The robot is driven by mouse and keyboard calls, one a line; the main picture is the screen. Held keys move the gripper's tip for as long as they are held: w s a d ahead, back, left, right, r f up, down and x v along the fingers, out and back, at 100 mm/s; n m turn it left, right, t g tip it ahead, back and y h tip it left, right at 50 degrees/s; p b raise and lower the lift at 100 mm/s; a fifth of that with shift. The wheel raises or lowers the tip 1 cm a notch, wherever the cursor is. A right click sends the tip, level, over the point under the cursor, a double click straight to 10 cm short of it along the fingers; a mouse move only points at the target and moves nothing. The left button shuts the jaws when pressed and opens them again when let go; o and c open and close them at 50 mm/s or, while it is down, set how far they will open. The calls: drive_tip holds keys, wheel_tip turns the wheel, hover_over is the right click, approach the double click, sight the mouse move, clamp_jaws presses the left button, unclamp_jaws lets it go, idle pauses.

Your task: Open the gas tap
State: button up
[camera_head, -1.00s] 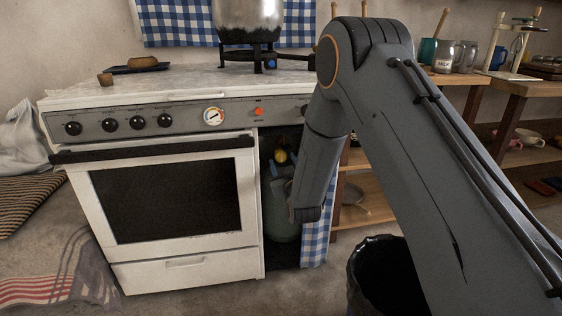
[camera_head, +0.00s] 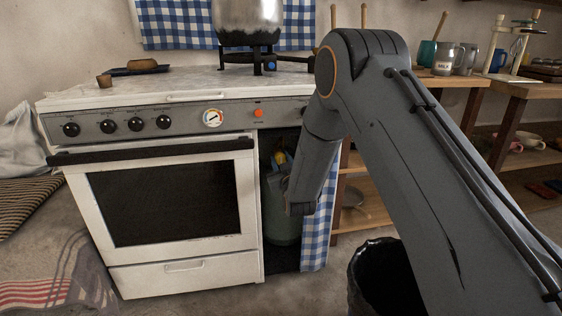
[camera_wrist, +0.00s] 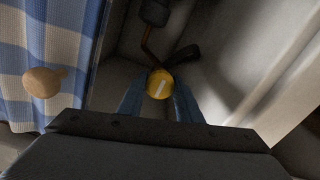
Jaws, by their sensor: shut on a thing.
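The gas tap is a round yellow knob (camera_wrist: 160,84) with a white mark that slants a little from upright in the wrist view. It also shows in the head view (camera_head: 281,157), at the top of the green gas cylinder (camera_head: 283,228) in the open bay right of the oven. My gripper (camera_wrist: 160,91) has its bluish fingers on either side of the knob and is shut on it. In the head view my forearm hides part of the cylinder, and the fingers are hard to make out.
A blue checked curtain (camera_head: 316,225) hangs at the bay's right side. The white stove (camera_head: 250,200) bounds its left. A dark bin (camera_head: 370,250) stands on the floor under my arm. Dark fittings (camera_wrist: 155,12) sit beyond the knob in the wrist view.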

drive_tip(key=n+p, duration=0.2)
drive_tip(key=n, duration=0.2)
drive_tip(key=shift+r+n, duration=0.1)
drive_tip(key=shift+n, duration=0.2)
drive_tip(key=n+p, duration=0.2)
drive_tip(key=n, duration=0.2)
drive_tip(key=n+p, duration=0.1)
drive_tip(key=n, duration=0.4)
drive_tip(key=shift+p, duration=0.4)
drive_tip(key=shift+n+p, duration=0.6)
drive_tip(key=shift+n, duration=1.6)
drive_tip(key=o, duration=1)
drive_tip(key=shift+o, duration=0.2)
drive_tip(key=shift+s, duration=0.15)
